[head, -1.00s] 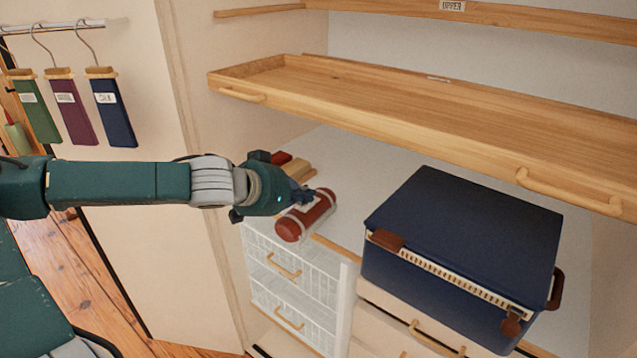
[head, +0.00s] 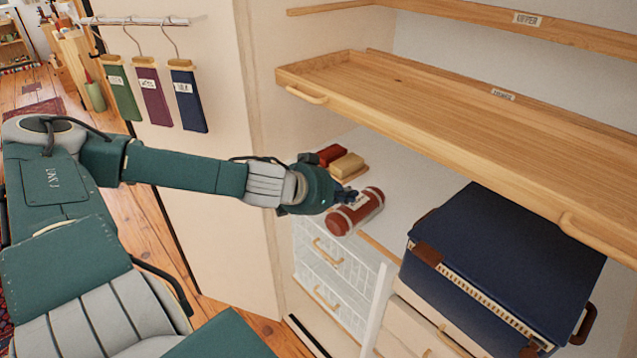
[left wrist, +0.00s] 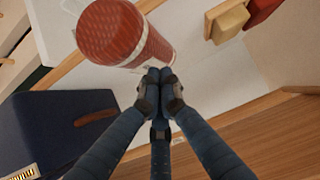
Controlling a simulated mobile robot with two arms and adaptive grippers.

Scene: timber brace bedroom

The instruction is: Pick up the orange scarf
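A rust-red knitted roll with pale bands (head: 355,211) lies on the white surface under the wooden shelf. It also shows large in the left wrist view (left wrist: 120,35). Its colour is more red than orange, and I see no other scarf-like thing. My left gripper (head: 347,196) is at the roll's far-left side. In the left wrist view its fingertips (left wrist: 159,79) are together beside the roll's end, by a pale tag or band. I cannot tell whether they touch it. My right gripper is out of view.
A navy case (head: 510,260) stands to the right of the roll. A tan block (head: 347,166) and a red one (head: 331,154) lie behind the gripper. A wooden shelf (head: 450,105) overhangs the surface. Wire drawers (head: 335,275) are below.

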